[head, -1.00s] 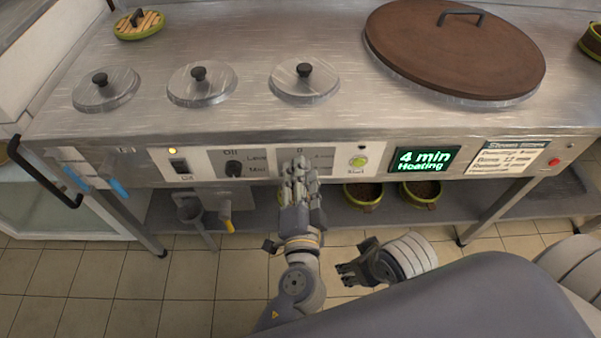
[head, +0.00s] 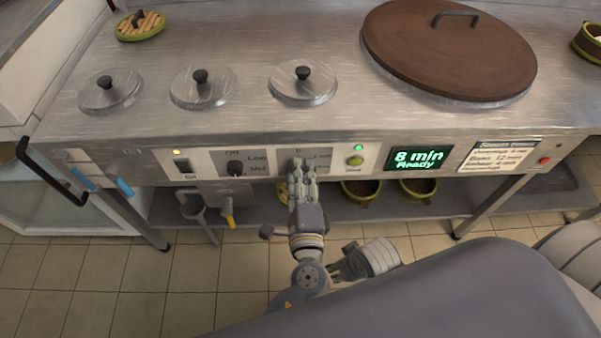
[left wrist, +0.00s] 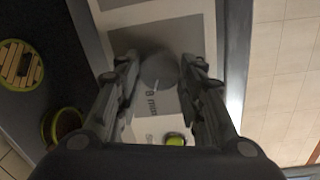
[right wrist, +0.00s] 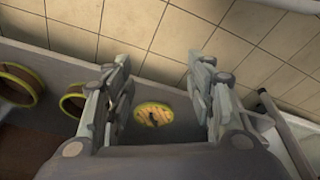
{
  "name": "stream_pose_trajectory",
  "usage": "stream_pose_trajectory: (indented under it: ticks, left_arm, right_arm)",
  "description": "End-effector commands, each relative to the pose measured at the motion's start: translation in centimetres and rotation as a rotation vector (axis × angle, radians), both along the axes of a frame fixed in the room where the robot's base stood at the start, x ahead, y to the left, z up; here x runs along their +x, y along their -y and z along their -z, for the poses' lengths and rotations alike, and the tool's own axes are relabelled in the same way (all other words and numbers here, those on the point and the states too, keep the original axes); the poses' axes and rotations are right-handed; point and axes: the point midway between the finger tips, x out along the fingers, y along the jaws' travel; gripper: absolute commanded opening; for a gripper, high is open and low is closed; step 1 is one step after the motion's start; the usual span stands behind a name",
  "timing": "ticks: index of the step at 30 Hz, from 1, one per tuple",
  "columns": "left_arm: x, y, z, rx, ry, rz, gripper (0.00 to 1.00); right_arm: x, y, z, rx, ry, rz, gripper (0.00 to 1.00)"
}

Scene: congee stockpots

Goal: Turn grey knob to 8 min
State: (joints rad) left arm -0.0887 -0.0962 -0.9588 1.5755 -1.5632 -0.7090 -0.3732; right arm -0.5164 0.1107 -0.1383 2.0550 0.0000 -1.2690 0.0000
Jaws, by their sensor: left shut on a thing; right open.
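The grey knob (left wrist: 160,72) sits on the front panel between the fingers of my left gripper (left wrist: 162,82), which is shut on it. Its white pointer line shows in the left wrist view, beside the printed "8 min" label. In the head view my left gripper (head: 301,170) hides the knob. The display (head: 418,159) reads "8 min Ready" in green. My right gripper (head: 342,268) is open and empty, low over the floor in front of the counter; its spread fingers show in the right wrist view (right wrist: 160,95).
A black knob (head: 235,168) marked Off, Low and Mid is left of my left gripper. A green button (head: 355,161) and a red button (head: 544,160) are to the right. Lidded pots and a large brown lid (head: 448,50) stand on top. Bowls sit on the lower shelf.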

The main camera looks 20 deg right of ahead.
Motion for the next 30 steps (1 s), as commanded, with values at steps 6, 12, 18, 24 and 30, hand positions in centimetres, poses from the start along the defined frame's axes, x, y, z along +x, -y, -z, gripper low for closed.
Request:
stream_pose_trajectory:
  ticks: [6,12,18,24,30]
  left_arm:
    - [0.1,0.1,-0.3,0.058,0.023,0.003,0.12]
    - [0.1,0.1,-0.3,0.075,0.027,0.002,0.12]
    - [0.1,0.1,-0.2,0.075,0.027,0.003,0.12]
    - [0.1,0.1,-0.2,0.074,0.027,0.003,0.54]
    - [0.0,0.1,-0.1,0.075,0.024,0.001,0.56]
  right_arm:
    - [-0.1,0.0,1.0,0.000,-0.006,-0.001,0.50]
    - [-0.1,0.0,1.3,-0.001,-0.007,-0.001,0.50]
    - [-0.1,0.0,1.3,-0.001,-0.007,-0.001,0.50]
    - [-0.1,-0.1,1.3,0.000,-0.007,-0.001,0.50]
    - [-0.1,-0.1,1.3,0.000,-0.007,-0.001,0.50]
